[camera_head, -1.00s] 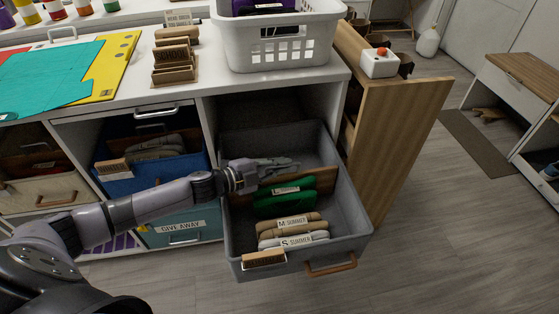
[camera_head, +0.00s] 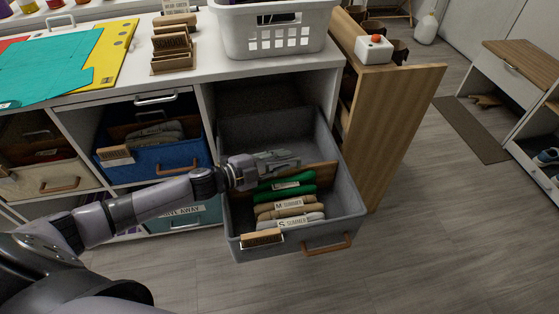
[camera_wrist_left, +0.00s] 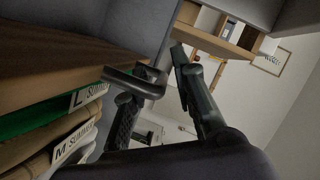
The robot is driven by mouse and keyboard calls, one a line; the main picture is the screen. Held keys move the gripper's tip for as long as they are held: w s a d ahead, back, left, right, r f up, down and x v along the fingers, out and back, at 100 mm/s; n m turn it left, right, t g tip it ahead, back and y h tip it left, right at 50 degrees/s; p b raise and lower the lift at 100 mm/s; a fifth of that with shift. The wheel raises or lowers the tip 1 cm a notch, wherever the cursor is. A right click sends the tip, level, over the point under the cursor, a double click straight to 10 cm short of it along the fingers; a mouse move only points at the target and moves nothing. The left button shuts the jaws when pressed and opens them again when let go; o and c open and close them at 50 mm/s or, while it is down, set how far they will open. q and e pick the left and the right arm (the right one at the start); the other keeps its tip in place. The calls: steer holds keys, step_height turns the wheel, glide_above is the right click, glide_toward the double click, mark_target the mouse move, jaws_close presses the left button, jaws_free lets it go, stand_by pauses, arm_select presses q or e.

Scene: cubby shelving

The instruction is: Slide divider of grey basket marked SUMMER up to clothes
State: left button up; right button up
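The grey basket (camera_head: 347,223) is pulled out of its cubby, with a wooden tag on its front at left. Inside, green clothes (camera_head: 304,178) marked L SUMMER lie behind tan clothes (camera_head: 309,207) marked M SUMMER and pale clothes marked S SUMMER (camera_head: 282,224). The wooden divider (camera_head: 323,170) stands behind the green clothes, partly hidden by my left gripper (camera_head: 290,158). Contact with the divider is unclear. My right gripper is not in view.
A white laundry basket (camera_head: 273,38) stands on the counter above. A blue basket (camera_head: 180,157) is in the cubby to the left. A tall wooden pull-out panel (camera_head: 390,130) stands close on the right. The grey basket's rear part looks empty; open floor lies in front.

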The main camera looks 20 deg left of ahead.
arm_select(q)
steer(key=shift+o, duration=0.2)
steer(key=v, duration=1.2)
stand_by(0.6)
